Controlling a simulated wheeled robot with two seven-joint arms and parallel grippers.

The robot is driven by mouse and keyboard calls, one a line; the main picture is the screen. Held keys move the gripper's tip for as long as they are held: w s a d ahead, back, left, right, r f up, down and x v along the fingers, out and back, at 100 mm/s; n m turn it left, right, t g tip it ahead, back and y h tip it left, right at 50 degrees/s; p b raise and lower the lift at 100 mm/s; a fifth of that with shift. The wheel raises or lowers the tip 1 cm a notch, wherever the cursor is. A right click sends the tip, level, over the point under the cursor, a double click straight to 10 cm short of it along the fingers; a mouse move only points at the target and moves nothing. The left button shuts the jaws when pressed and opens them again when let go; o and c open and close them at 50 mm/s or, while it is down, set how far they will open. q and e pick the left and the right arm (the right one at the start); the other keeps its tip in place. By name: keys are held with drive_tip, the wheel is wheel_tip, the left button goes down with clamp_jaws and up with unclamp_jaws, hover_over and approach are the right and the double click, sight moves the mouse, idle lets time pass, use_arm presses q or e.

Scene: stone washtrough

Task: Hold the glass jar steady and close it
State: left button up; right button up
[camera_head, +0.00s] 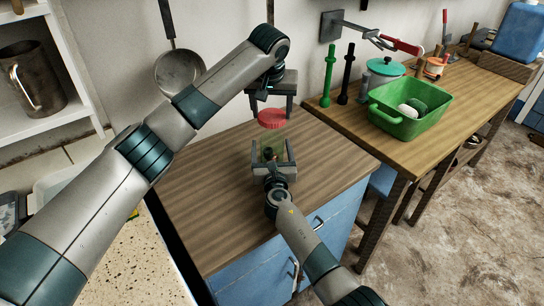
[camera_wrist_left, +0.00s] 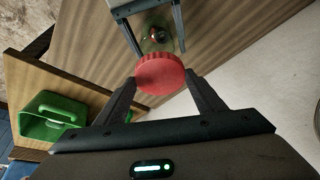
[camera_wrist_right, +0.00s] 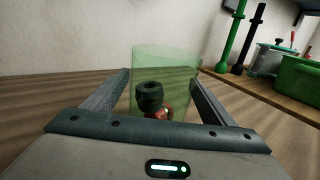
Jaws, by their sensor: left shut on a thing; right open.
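The glass jar (camera_head: 268,138) is greenish, see-through and upright on the wooden counter. A dark piece and a reddish piece show inside it in the right wrist view (camera_wrist_right: 185,65). My right gripper (camera_head: 272,153) is open, with one finger on each side of the jar. My left gripper (camera_head: 270,104) is shut on the red lid (camera_head: 271,119), held flat above the jar. The lid also shows between the fingertips in the left wrist view (camera_wrist_left: 160,74), hiding part of the jar (camera_wrist_left: 158,40). In the right wrist view no lid sits on the jar's rim.
The counter (camera_head: 210,180) is clear around the jar. A second wooden table at the right bears a green tub (camera_head: 410,125), a teal-lidded pot (camera_head: 385,70) and upright green (camera_head: 328,75) and black (camera_head: 347,75) handles. A pan (camera_head: 180,72) hangs on the wall behind.

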sight(271, 120)
drive_tip(key=shift+c, duration=0.7)
drive_tip(key=c, duration=1.5)
use_arm(q)
drive_tip(key=shift+f, duration=2.5)
drive_tip(key=shift+f, duration=0.1)
drive_tip(key=shift+f, duration=0.8)
drive_tip(key=shift+f, duration=0.55)
